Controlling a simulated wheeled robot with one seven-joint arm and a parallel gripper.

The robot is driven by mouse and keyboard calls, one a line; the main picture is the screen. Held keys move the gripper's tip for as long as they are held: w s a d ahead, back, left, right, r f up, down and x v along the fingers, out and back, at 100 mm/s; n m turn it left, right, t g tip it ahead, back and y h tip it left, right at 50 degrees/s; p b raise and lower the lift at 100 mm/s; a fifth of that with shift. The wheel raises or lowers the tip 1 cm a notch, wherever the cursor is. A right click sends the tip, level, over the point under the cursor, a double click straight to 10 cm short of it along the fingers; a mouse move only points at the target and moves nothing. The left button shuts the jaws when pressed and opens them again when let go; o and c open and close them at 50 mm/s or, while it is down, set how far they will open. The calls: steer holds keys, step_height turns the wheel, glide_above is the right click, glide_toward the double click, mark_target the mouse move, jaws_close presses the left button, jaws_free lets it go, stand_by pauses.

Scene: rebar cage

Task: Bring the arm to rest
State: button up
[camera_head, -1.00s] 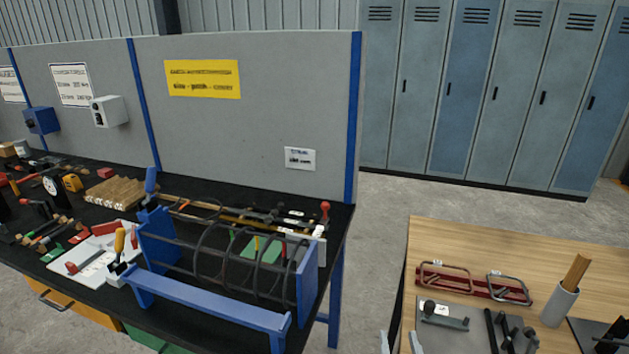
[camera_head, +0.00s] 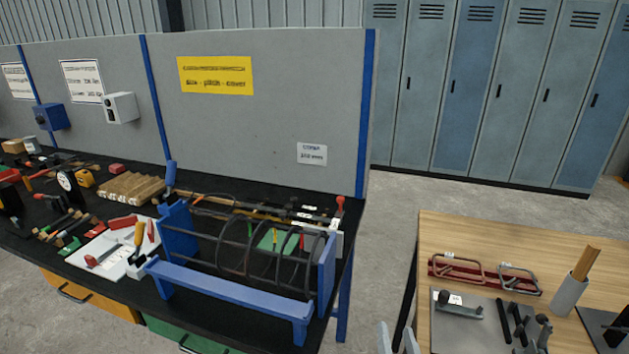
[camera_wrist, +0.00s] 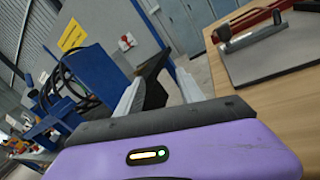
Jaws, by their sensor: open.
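My gripper (camera_wrist: 158,88) shows in the wrist view with its two pale fingers apart and nothing between them. The fingertips also show at the bottom edge of the head view (camera_head: 398,340), low beside the left edge of the wooden table. The rebar cage (camera_head: 265,250) sits in a blue stand (camera_head: 230,290) on the black workbench, to the left of my gripper and apart from it. In the wrist view the blue stand (camera_wrist: 90,75) appears tilted at the left. Most of my arm is out of view.
The black workbench (camera_head: 130,285) carries many tools. Bare floor lies between them. Lockers (camera_head: 460,100) stand behind.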

steer(key=s+d+r+m+g, duration=0.1)
steer(key=s+r+m, duration=0.1)
steer(key=s+m, duration=1.3)
steer(key=s+d+r+m+g, duration=0.2)
steer(key=s+m, duration=1.4)
steer(key=s, duration=0.8)
steer(key=shift+d+r+m, duration=0.25)
steer(key=shift+r+m, duration=0.05)
steer(key=shift+r, duration=0.25)
